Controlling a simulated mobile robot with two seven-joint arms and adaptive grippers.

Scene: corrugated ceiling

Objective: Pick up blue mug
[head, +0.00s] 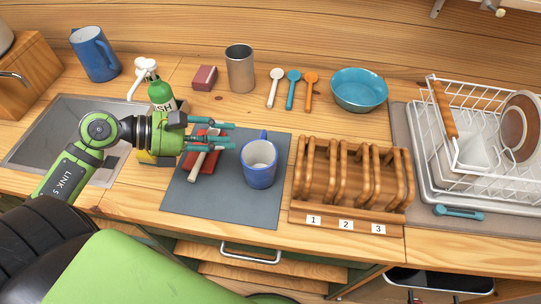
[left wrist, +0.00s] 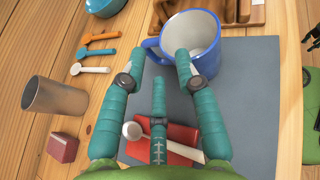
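A blue mug (head: 259,164) with a white inside stands upright on a dark grey mat (head: 238,209). Its handle points to the back in the head view. My left gripper (head: 231,136) is to the left of the mug, fingers spread and pointing toward it, with nothing between them. In the left wrist view the mug (left wrist: 214,50) is just ahead of the open fingertips (left wrist: 165,58); I cannot tell whether they touch. A second blue mug (head: 95,54) stands at the back left. My right gripper is not in view.
A wooden rack (head: 351,183) stands right of the mat. Behind are a metal cup (head: 240,69), spoons and a teal bowl (head: 358,91). A dish rack (head: 477,125) is at right.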

